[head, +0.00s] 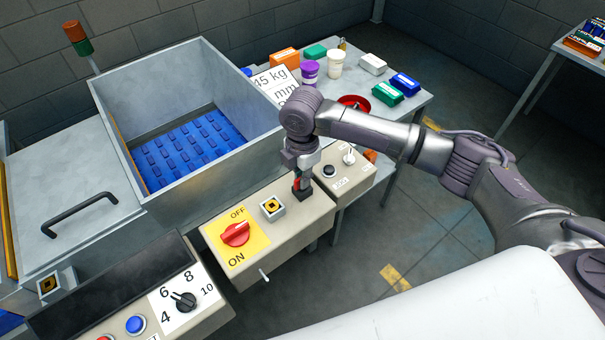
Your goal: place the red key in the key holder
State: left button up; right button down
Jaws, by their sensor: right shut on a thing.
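My right gripper (302,188) points down over the right end of the beige control box with the red OFF/ON switch (236,234). It is shut on the red key, of which only a small red part (296,184) shows between the dark fingers. The rest of the key is hidden. A small square block with a yellow and black top (272,207) sits on the same box, just left of the gripper; it looks like a key holder. A similar block (48,284) is at the far left. I cannot tell whether the gripper touches the box. My left gripper is not in view.
A large open metal bin (205,70) with a blue belt stands behind the box. A small box with a black button (329,171) is right of the gripper. Tubs and packages lie on the back table (420,99). A dial panel (184,302) is front left.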

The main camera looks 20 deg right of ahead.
jog(key=shift+f, duration=0.1)
jog(key=c, duration=1.2)
grip_release()
jog(key=shift+c, duration=0.2)
notch_tip(320, 180, up, 12)
jog(key=b, duration=0.2)
jog(key=shift+r+b, duration=0.2)
jog(key=shift+b, duration=0.15)
jog(key=shift+a+f, duration=0.1)
